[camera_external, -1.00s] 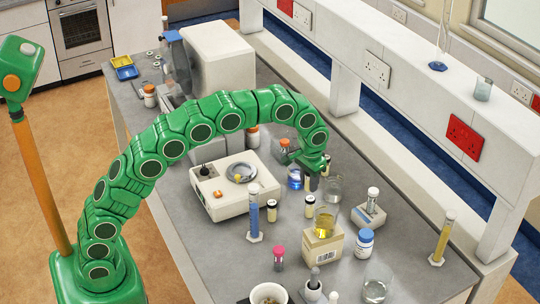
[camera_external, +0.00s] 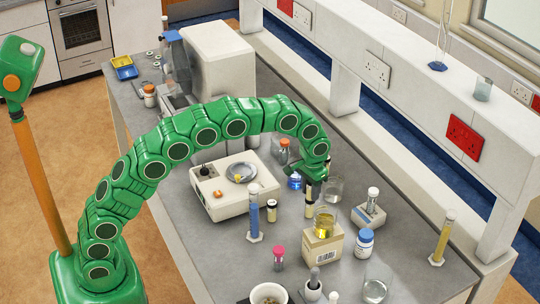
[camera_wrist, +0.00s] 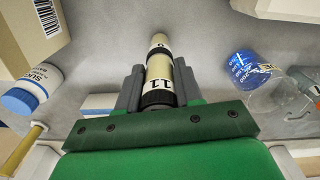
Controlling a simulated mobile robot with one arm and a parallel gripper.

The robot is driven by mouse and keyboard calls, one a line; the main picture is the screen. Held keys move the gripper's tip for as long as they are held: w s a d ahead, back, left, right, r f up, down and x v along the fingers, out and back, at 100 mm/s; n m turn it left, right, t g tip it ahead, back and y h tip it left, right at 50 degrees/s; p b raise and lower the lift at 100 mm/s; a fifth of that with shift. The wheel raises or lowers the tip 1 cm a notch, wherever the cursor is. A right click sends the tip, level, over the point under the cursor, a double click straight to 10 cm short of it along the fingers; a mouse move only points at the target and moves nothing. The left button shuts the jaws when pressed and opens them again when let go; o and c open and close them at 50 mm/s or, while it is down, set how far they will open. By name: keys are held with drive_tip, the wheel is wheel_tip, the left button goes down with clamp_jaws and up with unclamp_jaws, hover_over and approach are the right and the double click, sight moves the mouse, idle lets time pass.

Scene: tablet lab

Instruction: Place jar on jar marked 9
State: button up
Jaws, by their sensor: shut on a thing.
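My gripper (camera_external: 315,187) is over the middle of the bench, its fingers pointing down. In the wrist view my gripper (camera_wrist: 158,84) is shut on a small cream jar (camera_wrist: 159,84) with a dark cap and a label that reads 11. Just beyond it, in line with it, a second pale jar (camera_wrist: 158,41) shows in part; its dark mark is too small to read. In the external view this standing jar (camera_external: 309,211) is right below my gripper. I cannot tell whether the two jars touch. Another dark-capped jar (camera_external: 272,211) stands to the left.
A beaker of yellow liquid (camera_external: 325,222) on a cardboard box (camera_external: 321,247) stands close in front. An empty beaker (camera_external: 333,190) is just right of my gripper. A balance (camera_external: 235,203) and a blue cylinder (camera_external: 254,215) are to the left, a blue-capped bottle (camera_external: 364,243) to the right.

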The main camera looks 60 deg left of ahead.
drive_tip(key=o, duration=1)
drive_tip(key=shift+f, duration=0.1)
drive_tip(key=shift+o, duration=0.2)
wheel_tip(320, 180, up, 12)
drive_tip(key=shift+r, duration=0.2)
